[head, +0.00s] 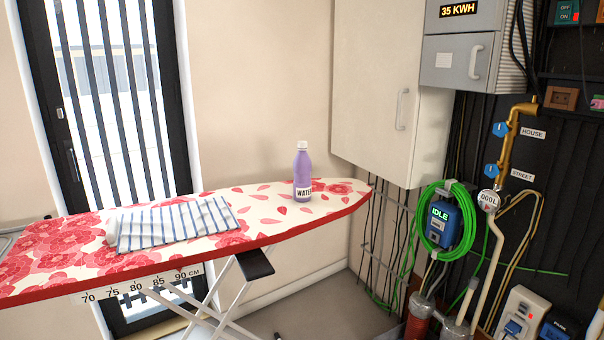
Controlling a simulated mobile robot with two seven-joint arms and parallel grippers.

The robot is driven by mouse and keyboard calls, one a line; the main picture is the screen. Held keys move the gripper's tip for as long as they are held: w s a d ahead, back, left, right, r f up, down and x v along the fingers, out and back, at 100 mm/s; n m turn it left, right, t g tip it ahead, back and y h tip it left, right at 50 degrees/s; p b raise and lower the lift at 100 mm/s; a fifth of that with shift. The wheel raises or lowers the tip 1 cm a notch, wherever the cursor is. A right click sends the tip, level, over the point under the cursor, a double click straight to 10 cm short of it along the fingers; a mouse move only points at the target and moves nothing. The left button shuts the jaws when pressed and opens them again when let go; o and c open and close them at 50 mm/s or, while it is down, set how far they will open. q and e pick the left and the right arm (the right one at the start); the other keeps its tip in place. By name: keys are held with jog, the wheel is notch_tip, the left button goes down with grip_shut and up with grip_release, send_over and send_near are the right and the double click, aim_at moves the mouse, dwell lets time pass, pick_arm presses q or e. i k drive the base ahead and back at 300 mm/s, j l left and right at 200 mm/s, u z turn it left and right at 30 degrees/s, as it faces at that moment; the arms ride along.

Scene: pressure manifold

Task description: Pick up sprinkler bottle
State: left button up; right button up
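A purple bottle (303,174) with a white cap and a label reading "WATER" stands upright on the ironing board (262,226), near its narrow right end. It looks like the only bottle in view. Neither of my grippers shows in the head view.
A folded striped cloth (176,224) lies on the board left of the bottle. A beige wall cabinet (389,88) hangs behind and right of the bottle. A green hose coil (440,222), pipes and cables crowd the right wall. The board around the bottle is clear.

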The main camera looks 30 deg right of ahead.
aim_at(302, 164)
jog(key=i+l+u, duration=0.1)
jog(key=l+u, duration=0.25)
jog(key=l, duration=0.5)
jog(key=l+u, duration=0.3)
jog(key=l, duration=0.5)
